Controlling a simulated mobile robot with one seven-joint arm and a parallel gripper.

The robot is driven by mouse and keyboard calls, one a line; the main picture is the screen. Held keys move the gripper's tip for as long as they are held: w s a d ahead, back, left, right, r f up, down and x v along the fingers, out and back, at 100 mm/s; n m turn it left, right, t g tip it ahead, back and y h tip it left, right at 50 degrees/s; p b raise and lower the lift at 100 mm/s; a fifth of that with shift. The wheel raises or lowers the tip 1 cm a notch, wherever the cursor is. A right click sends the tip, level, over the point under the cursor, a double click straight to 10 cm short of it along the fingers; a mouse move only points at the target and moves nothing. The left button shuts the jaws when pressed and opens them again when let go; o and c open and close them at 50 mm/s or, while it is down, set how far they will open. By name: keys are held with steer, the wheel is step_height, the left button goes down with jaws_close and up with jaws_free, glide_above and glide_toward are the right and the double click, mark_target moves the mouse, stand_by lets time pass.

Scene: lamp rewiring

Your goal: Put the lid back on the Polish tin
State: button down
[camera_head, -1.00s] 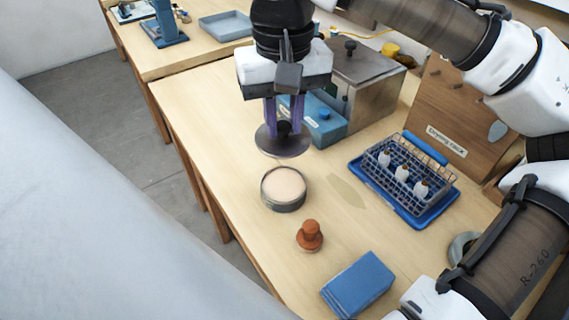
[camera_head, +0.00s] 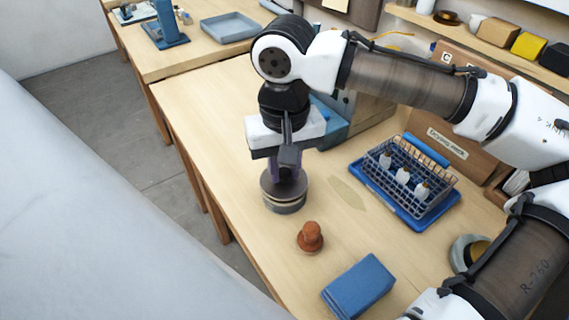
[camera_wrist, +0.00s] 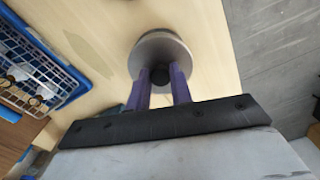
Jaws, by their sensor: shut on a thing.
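The Polish tin (camera_head: 284,205) is a low, round metal tin standing on the bench. Its grey disc lid (camera_head: 272,187) is at the tin's mouth, covering the pale contents. In the head view I cannot tell whether it is fully seated. My gripper (camera_head: 287,176) is directly above the tin, its purple fingers shut on the lid's dark knob. In the wrist view the knob (camera_wrist: 159,75) sits between the two fingers (camera_wrist: 159,84), and the round lid (camera_wrist: 154,45) hides most of the tin below.
An orange-brown knobbed stamp-like object (camera_head: 310,237) stands close in front of the tin. A blue box (camera_head: 358,286) lies nearer the front. A blue tray (camera_head: 425,222) with a wire rack of small bottles is to the right. The bench left of the tin is clear.

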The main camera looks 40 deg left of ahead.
mark_target(285, 173)
steer(key=shift+f, duration=0.45)
steer(key=c, duration=1.3)
jaws_free()
steer(key=shift+o, duration=0.2)
step_height(285, 173, up, 13)
